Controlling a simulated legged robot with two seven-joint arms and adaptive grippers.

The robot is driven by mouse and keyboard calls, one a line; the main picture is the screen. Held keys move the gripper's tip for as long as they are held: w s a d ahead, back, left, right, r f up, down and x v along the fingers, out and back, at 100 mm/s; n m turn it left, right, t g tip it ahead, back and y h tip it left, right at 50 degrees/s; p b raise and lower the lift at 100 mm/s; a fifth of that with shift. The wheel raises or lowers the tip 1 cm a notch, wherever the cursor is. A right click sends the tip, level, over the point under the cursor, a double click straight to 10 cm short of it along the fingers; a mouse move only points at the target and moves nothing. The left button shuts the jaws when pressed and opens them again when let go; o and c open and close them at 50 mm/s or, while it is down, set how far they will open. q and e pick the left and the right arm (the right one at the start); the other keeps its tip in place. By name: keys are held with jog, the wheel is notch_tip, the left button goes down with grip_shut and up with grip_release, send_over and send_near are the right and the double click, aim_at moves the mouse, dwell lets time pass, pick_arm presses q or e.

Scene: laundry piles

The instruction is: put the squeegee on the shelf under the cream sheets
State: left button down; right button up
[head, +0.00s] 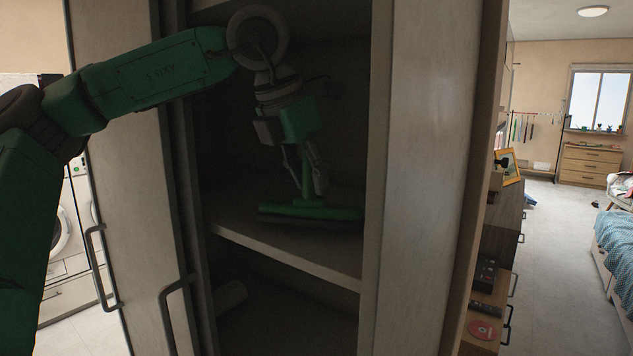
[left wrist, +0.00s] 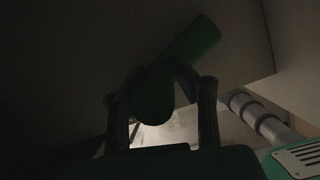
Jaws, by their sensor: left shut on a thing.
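The green squeegee (head: 330,212) is inside the dim cabinet, its head low over the middle shelf (head: 290,248) and its handle pointing up. I cannot tell whether the head touches the shelf. My left gripper (head: 306,178) reaches in from above, fingers down, shut on the squeegee's handle. In the left wrist view the squeegee (left wrist: 192,42) shows dark green beyond the two fingers (left wrist: 163,110), its handle between them. I cannot make out any cream sheets in the dark cabinet. My right gripper is out of view.
Cabinet side panels (head: 425,150) stand close on both sides of the opening. A lower compartment holds a dim pale rolled thing (head: 230,295). A door handle (head: 175,305) sticks out at the left. Drawers with small items (head: 487,275) stand at the right, beside open floor.

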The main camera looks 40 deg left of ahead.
pick_arm(q)
jog(key=shift+w+d+f, duration=0.15)
jog(key=shift+w+f, duration=0.45)
jog(key=shift+w, duration=0.35)
jog(key=shift+f, duration=0.25)
jog(key=shift+s+a, duration=0.2)
jog(key=shift+a, duration=0.35)
jog(key=c, duration=1.3)
grip_release()
jog(key=shift+f, duration=0.1)
jog(key=shift+o, duration=0.2)
jog(key=shift+w+d+r, duration=0.1)
jog(key=shift+d+r, duration=0.1)
jog(key=shift+d, duration=0.2)
jog(key=shift+r, duration=0.35)
jog(key=shift+s+a+r, duration=0.1)
jog(key=shift+s+r, duration=0.7)
jog(key=shift+r, duration=0.25)
jog(key=s+a+b, duration=0.1)
jog(key=s+b, duration=0.1)
jog(key=s, duration=0.9)
jog(key=shift+s, duration=0.3)
jog(key=shift+a+f, duration=0.15)
jog(key=shift+a, duration=0.15)
